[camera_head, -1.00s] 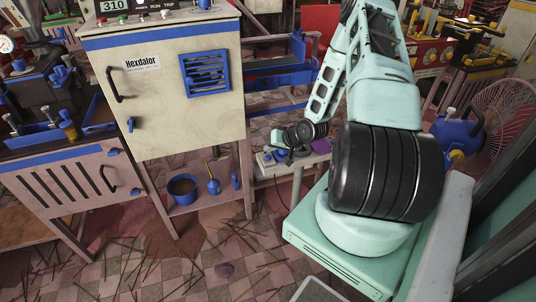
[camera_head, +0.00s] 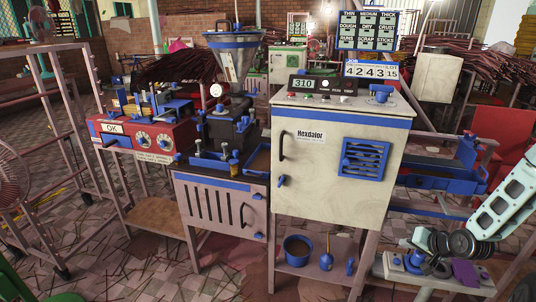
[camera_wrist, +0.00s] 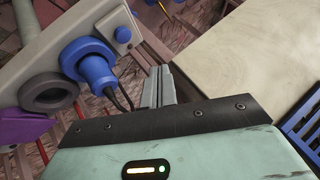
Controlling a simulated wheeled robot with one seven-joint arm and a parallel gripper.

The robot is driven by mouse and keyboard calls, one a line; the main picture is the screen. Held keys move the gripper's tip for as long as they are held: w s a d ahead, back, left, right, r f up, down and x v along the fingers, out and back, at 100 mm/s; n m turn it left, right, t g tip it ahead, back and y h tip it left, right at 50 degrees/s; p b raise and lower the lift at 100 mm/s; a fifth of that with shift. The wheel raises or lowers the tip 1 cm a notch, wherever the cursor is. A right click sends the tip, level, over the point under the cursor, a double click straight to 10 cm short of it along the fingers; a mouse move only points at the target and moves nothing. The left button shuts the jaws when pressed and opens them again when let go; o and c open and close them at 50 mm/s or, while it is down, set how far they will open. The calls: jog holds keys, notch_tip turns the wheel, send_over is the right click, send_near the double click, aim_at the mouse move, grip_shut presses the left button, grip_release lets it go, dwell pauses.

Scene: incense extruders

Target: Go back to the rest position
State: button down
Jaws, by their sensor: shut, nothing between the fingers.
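My gripper (camera_wrist: 158,86) shows in the wrist view with its grey fingers together and nothing between them. It hangs in the air beside a pale box with a blue plug (camera_wrist: 90,62), a grey ring (camera_wrist: 48,92) and a purple piece (camera_wrist: 22,128). In the head view my arm reaches in from the right edge, with its black wrist joints over the small side table (camera_head: 400,272). The fingertips are hard to make out there.
The Hexdalor cabinet (camera_head: 310,190) stands just left of the arm, with a blue vent (camera_head: 363,158). A blue pot (camera_head: 298,250) sits on its lower shelf. A blue-trimmed bench (camera_head: 440,178) is behind the arm. Thin sticks litter the floor.

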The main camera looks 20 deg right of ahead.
jog(key=w+a+r+n+g+y+p, duration=0.1)
jog(key=w+a+r+n+g+p, duration=0.3)
jog(key=a+r, duration=0.8)
jog(key=s+a+r+n+g, duration=0.15)
jog(key=a+r+n, duration=0.5)
jog(key=a, duration=0.85)
jog(key=s+a+r+n+g+p, duration=0.2)
jog(key=s+a+r, duration=0.8)
jog(key=a, duration=0.2)
jog(key=s+a+r+n+g, duration=0.1)
jog(key=s+a+r, duration=0.1)
jog(key=s, duration=0.5)
jog(key=s+a+r+n+h+p, duration=0.1)
jog(key=s+a+r+n, duration=0.1)
jog(key=s, duration=0.5)
notch_tip(320, 180, up, 2)
jog(key=shift+a+r+g, duration=0.2)
jog(key=shift+a+g, duration=0.15)
jog(key=shift+a, duration=0.2)
